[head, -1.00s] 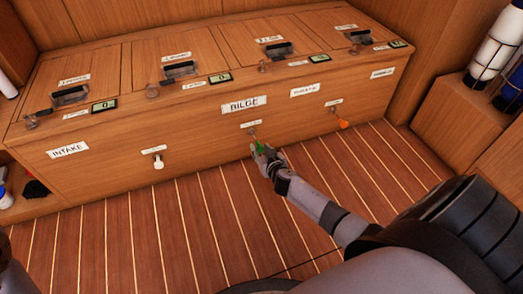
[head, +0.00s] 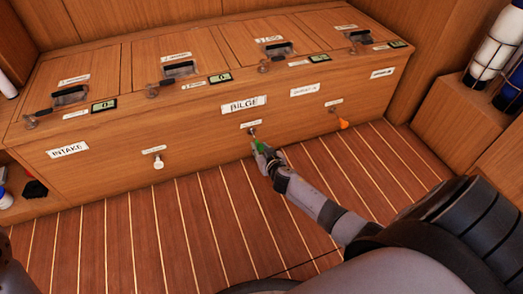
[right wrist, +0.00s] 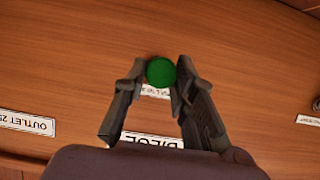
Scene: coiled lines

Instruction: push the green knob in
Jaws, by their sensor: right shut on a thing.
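The green knob (head: 260,146) stands out on its stem from the wooden front panel, below the BILGE label. In the right wrist view the round green knob (right wrist: 161,72) sits between the two fingertips. My right gripper (head: 262,150) is at the knob and shut on it; the fingers (right wrist: 160,80) flank it on both sides. The gripper partly hides the knob in the head view. My left gripper is not in view.
A white knob (head: 158,163) is to the left and an orange knob (head: 343,125) to the right on the same panel. The bench top has black handles (head: 179,68) and small displays (head: 219,78). The striped floor (head: 130,220) in front is clear.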

